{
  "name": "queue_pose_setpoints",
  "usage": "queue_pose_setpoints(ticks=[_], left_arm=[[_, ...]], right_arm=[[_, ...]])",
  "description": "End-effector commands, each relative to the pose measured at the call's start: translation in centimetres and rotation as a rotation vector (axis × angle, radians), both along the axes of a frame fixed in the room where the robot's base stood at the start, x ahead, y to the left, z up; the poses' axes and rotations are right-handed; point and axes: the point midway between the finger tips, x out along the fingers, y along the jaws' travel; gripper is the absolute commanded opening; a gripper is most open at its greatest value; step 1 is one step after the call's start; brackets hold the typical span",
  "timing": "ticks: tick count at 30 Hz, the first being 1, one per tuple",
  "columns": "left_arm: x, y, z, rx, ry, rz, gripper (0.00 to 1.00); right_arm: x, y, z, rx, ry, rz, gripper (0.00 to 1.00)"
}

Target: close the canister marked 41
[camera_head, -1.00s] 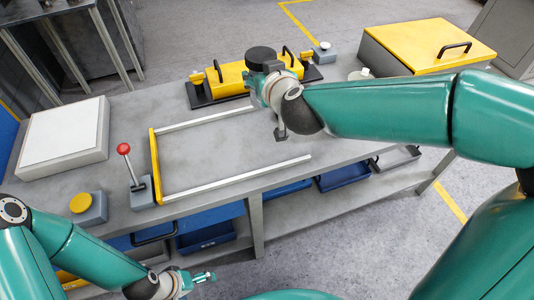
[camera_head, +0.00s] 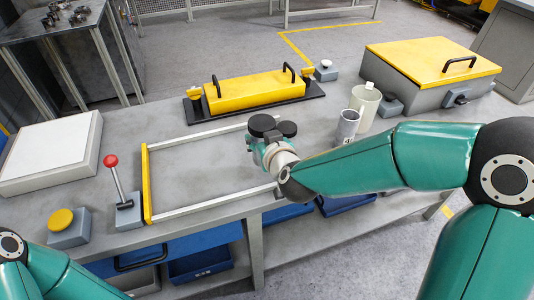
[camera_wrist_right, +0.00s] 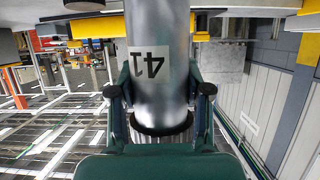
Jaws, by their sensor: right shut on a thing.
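The canister marked 41 (camera_wrist_right: 160,95) is a silver cylinder in the middle of the right wrist view. Its label reads upside down in that picture, and a black ring shows near its lower picture end. The fingers of my right gripper (camera_wrist_right: 160,82) stand on both sides of it, shut on it. In the head view my right gripper (camera_head: 266,132) is above the bench, in front of the yellow lidded unit; dark round parts show there, and the canister's body is mostly hidden. My left gripper is out of view; only its arm shows at lower left.
The yellow unit (camera_head: 255,92) is behind. A red-knobbed lever (camera_head: 115,178), yellow button (camera_head: 61,219) and white block (camera_head: 50,155) are left. The framed bench area is clear.

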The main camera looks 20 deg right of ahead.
Motion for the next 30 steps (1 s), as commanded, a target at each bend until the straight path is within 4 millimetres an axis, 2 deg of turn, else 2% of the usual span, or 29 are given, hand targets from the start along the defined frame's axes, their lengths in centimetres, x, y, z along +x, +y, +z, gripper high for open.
queue_pose_setpoints(ticks=[9, 19, 30], left_arm=[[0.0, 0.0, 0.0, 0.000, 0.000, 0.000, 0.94], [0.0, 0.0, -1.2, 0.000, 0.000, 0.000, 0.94], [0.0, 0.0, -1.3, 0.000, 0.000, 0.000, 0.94]], right_arm=[[0.1, 0.0, 0.0, 0.000, -0.003, -0.001, 0.00], [0.0, 0.0, -4.1, 0.000, -0.001, 0.000, 0.00], [0.1, 0.0, -4.3, 0.000, -0.004, 0.001, 0.00]])
